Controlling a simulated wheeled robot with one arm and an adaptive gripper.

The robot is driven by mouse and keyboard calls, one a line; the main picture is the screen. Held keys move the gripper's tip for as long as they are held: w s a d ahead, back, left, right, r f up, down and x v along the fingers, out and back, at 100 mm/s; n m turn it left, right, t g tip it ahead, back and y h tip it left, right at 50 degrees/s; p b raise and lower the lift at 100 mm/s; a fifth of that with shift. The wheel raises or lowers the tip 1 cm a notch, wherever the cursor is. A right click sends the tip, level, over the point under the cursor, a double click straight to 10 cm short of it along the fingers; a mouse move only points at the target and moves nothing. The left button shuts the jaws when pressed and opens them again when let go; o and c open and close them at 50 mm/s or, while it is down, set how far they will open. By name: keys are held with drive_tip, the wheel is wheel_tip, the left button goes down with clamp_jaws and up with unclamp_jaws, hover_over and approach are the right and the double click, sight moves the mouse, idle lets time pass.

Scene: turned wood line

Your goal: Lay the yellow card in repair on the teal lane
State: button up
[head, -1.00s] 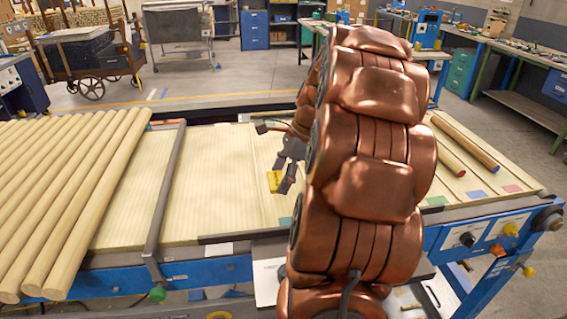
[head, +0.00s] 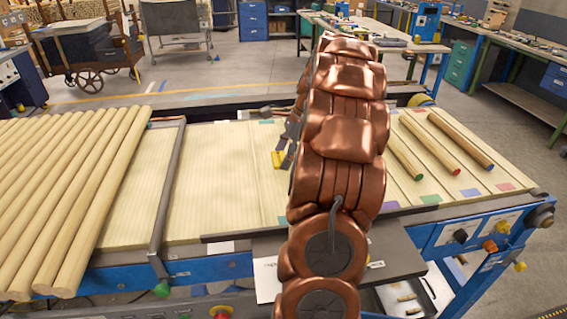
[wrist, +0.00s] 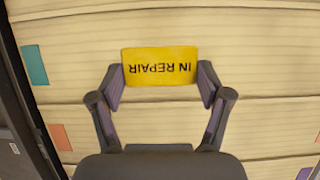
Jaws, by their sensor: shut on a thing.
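The yellow card (head: 277,159), lettered "IN REPAIR", is held between the fingertips of my gripper (head: 285,148). In the wrist view, the card (wrist: 160,66) spans the gap between the two fingers and its lettering is upside down. The teal lane (head: 268,190) is a bare pale wood strip with a teal patch (head: 284,220) at its front end and another at its far end. In the wrist view, the card overlaps the lane band with a teal patch (wrist: 36,65) at left. I cannot tell whether the card touches the wood.
Several pale rods (head: 85,180) lie at left, beyond a grey crossbar (head: 166,190). Rods with green (head: 402,153), red (head: 432,143) and blue (head: 463,142) ends lie in lanes at right. In the wrist view, an orange patch (wrist: 60,137) marks the neighbouring lane. My arm hides some middle lanes.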

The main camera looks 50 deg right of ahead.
sight(283, 172)
drive_tip(key=shift+f+p, duration=0.7)
drive_tip(key=shift+f, duration=1)
drive_tip(key=o, duration=0.9)
drive_tip(key=shift+f, duration=0.1)
drive_tip(key=b+v, duration=0.3)
drive_tip(key=v, duration=0.9)
drive_tip(key=shift+b, duration=0.3)
drive_tip(key=shift+s, duration=0.1)
